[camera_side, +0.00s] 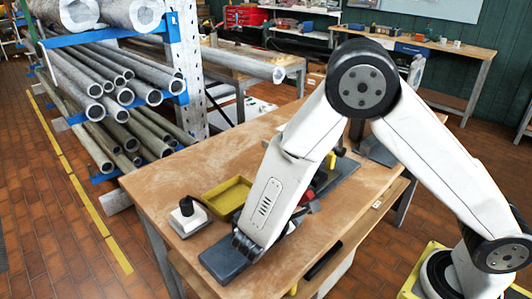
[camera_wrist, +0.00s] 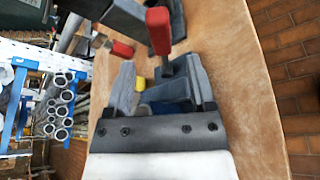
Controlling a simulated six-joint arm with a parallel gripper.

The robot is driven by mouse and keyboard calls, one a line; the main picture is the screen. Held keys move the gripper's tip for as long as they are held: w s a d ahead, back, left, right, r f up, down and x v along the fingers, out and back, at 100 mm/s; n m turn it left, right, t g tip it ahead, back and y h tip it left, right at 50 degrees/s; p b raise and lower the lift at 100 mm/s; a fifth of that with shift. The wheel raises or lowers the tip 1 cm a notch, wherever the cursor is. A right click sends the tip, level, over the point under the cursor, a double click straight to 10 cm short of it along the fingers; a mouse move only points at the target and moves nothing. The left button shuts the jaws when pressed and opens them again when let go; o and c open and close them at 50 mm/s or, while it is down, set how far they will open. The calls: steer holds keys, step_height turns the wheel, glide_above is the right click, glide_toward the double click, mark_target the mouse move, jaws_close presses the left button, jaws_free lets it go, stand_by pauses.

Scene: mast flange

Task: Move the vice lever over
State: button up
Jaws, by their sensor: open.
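In the wrist view, a bright red grip (camera_wrist: 158,30) on dark metal, which looks like the vice lever, stands ahead of my gripper (camera_wrist: 160,68). A second, darker red part (camera_wrist: 121,49) lies to its left. My gripper's two grey fingers are apart, and I see nothing held between them. The red grip appears beyond the fingertips; I cannot tell whether it touches them. In the side view, my gripper (camera_side: 246,245) is low over the dark block (camera_side: 222,263) at the table's near edge. The vice is mostly hidden behind my arm, with a little red (camera_side: 308,195) showing.
A yellow tray (camera_side: 228,196) and a white block with a black knob (camera_side: 187,213) lie left of my arm on the wooden table (camera_side: 175,170). A rack of metal pipes (camera_side: 125,97) stands at the left. The table's back left is clear.

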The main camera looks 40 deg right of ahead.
steer(key=shift+s+a+r, duration=0.1)
steer(key=shift+a, duration=0.25)
steer(key=c, duration=0.8)
steer(key=shift+s+a+f+n, duration=0.1)
steer(key=shift+f+n, duration=0.1)
steer(key=shift+n, duration=0.1)
jaws_close()
steer(key=s+a+f+n+h, duration=0.1)
steer(key=f+n, duration=0.1)
steer(key=n, duration=0.2)
steer(key=s+a+f+n+h, duration=0.1)
steer(key=s+f+n, duration=0.1)
steer(key=n, duration=0.3)
steer(key=s+a+f+n+h, duration=0.1)
steer(key=f+n+h, duration=0.1)
steer(key=n, duration=0.3)
steer(key=shift+s+a+f, duration=0.1)
steer(key=shift+s+a, duration=0.15)
steer(key=shift+a, duration=0.05)
steer(key=n, duration=0.1)
steer(key=s+f+n+h, duration=0.1)
steer(key=n, duration=0.1)
steer(key=shift+s+a+f, duration=0.15)
steer(key=shift+s+a, duration=0.05)
steer(key=shift+a, duration=0.15)
